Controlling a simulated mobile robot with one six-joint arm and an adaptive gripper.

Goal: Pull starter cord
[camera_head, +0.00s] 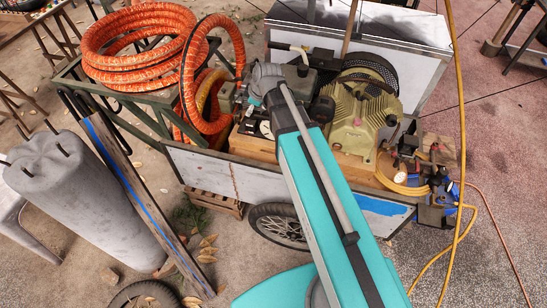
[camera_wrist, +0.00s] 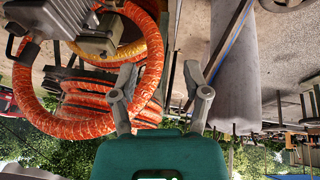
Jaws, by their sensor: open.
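The compressor (camera_head: 362,118), a khaki ribbed machine with a dark round guard, sits on the cart (camera_head: 205,165). A grey engine-like block (camera_wrist: 100,30) shows at the upper left of the wrist view, with a dark handle-like part (camera_wrist: 20,42) beside it. I cannot make out a starter cord for certain in either view. My gripper (camera_wrist: 160,85) is open, its two grey fingers wide apart with nothing between them. In the head view my teal arm reaches over the cart and ends left of the compressor, hiding part of the machinery.
A coiled orange hose (camera_head: 135,45) lies on a green frame at the cart's left and fills much of the wrist view's left side. A yellow hose (camera_head: 460,120) hangs at right.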

